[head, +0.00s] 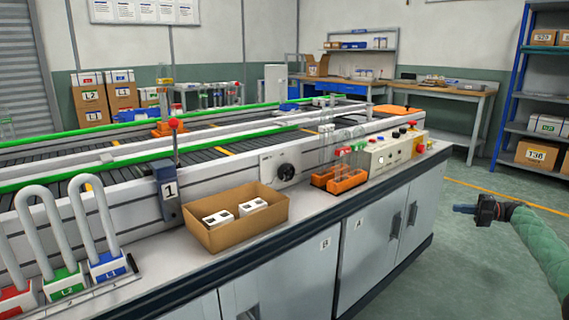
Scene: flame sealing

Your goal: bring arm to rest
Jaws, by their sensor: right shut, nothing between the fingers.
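My right gripper (466,209) shows at the right side of the head view, at the end of my green-sleeved arm. It is held out over the open floor, to the right of the workbench and apart from it. Its fingers are shut and hold nothing. My left gripper is out of the picture.
A long workbench (290,240) with a conveyor fills the left and middle. On it stand a cardboard box (213,240) with two white items, orange trays (347,184) and a control box (388,156). A blue shelf (507,100) stands at the far right. The floor (470,270) around my right gripper is clear.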

